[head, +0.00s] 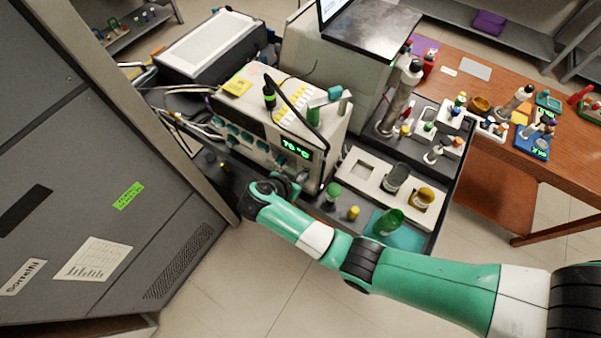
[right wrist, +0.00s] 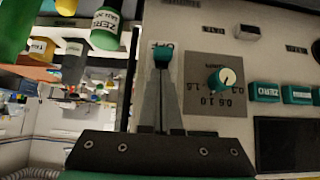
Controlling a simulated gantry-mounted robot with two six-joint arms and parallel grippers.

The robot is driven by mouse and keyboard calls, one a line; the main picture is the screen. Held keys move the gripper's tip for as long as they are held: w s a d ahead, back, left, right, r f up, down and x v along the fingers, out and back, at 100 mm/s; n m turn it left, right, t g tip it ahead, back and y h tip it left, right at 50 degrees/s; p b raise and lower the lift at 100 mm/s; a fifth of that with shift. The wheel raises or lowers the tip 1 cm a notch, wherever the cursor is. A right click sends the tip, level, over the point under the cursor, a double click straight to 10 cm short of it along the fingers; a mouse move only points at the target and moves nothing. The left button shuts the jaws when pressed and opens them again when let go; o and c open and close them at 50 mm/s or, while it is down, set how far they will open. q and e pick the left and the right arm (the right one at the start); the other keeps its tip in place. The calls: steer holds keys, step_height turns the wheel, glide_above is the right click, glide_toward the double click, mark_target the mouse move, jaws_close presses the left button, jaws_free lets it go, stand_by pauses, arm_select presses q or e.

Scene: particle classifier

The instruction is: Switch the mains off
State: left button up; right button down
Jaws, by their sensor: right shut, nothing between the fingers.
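The cream instrument (head: 318,133) stands on the dark bench with a green display on its front. In the right wrist view its front panel (right wrist: 205,32) fills the right side, turned upside down. A teal switch (right wrist: 163,55) sits there beside partly covered "OFF" lettering. My right gripper (head: 287,184) is at the front of the instrument, shut and empty. In the right wrist view its narrow fingertips (right wrist: 160,76) are at the teal switch and overlap its lower end; I cannot tell whether they touch. My left gripper is out of view.
A teal knob (right wrist: 222,79) and teal buttons (right wrist: 267,92) are close to the fingers on the panel. A grey cabinet (head: 90,180) flanks the left.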

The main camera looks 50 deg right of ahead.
step_height(320, 180, up, 3)
steer(key=shift+r+p, duration=0.1)
steer(key=shift+p, duration=0.95)
arm_select(q)
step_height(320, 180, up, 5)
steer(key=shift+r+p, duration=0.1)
steer(key=shift+p, duration=0.6)
arm_select(e)
steer(key=v, duration=0.9)
steer(key=shift+a, duration=0.25)
steer(key=shift+s, duration=0.1)
